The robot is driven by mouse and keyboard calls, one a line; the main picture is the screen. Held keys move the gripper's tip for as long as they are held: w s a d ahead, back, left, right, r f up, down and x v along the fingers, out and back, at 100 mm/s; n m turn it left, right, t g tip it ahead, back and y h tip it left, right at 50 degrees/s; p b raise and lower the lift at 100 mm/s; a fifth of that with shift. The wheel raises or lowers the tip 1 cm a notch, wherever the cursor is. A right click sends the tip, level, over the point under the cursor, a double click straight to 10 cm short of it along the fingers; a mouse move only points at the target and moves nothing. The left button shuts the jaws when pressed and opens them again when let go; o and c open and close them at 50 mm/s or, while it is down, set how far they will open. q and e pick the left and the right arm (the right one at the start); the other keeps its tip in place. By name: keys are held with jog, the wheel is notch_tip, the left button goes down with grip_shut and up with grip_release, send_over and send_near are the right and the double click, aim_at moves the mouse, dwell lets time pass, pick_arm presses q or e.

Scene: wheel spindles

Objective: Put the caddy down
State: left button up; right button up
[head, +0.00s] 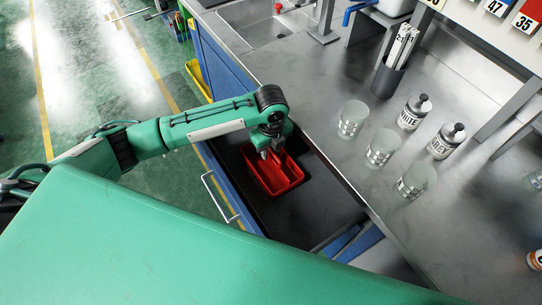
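The red caddy (286,180) is a shallow open tray with a lengthwise divider. In the head view it is inside the open drawer (318,212); I cannot tell whether it rests on the drawer's dark floor or hangs just above it. My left gripper (269,152) points down over the caddy's far end, with its fingertips at or very near the middle divider. The wrist hides part of that end, and whether the fingers grip the divider is too small to tell. My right gripper is not in view.
The steel worktop (330,80) lies right of the drawer. On it stand several clear beakers (380,147), two labelled bottles (415,112) and a dark holder (386,80). The drawer handle (219,197) sticks out on the left. Drawer floor nearer me is bare.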

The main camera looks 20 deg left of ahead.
pick_arm(q)
notch_tip(320, 180, up, 7)
jog(key=shift+r, duration=0.15)
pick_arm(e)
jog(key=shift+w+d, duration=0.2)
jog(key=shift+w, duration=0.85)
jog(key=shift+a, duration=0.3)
